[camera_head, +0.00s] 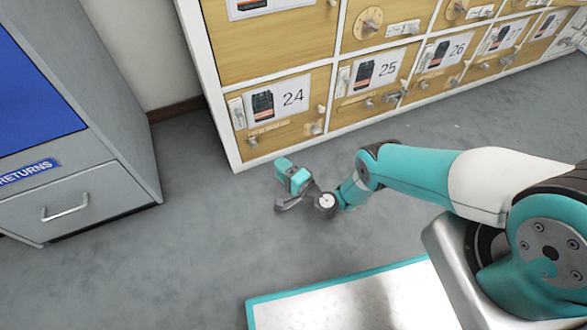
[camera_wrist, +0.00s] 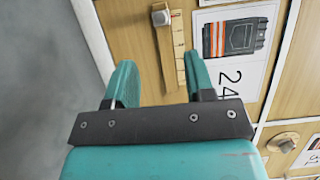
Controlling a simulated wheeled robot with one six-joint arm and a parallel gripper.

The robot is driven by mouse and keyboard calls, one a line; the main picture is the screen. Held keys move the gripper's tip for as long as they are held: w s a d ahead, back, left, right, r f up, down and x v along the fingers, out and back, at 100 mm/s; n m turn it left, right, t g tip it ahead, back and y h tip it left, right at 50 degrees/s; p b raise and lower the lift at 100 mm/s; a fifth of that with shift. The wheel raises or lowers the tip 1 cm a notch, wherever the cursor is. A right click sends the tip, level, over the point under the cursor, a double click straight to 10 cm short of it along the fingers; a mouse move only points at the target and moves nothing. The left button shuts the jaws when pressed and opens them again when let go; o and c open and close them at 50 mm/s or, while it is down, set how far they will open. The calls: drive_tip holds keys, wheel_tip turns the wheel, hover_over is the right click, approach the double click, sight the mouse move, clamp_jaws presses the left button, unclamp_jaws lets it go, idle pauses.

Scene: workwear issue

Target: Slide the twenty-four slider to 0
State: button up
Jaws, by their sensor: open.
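The door marked 24 (camera_head: 314,119) is the lowest left compartment of the wooden locker. Below its card runs a narrow slider scale (camera_head: 265,130), with a small metallic knob (camera_head: 253,142) near its left end. The wrist view is turned sideways; there the knob (camera_wrist: 160,14) is at the top, at one end of the pale marked scale (camera_wrist: 177,58). Its marks are too small to read. My gripper (camera_head: 280,187) is open and empty, in front of door 24 over the floor. In the wrist view its fingers (camera_wrist: 160,80) frame the other end of the scale, apart from the knob.
A grey returns cabinet (camera_head: 95,205) stands at the left. The floor (camera_head: 190,250) between is clear.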

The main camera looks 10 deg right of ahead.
drive_tip(key=shift+p+v, duration=1.5)
drive_tip(key=shift+v, duration=1)
drive_tip(key=shift+a, duration=0.1)
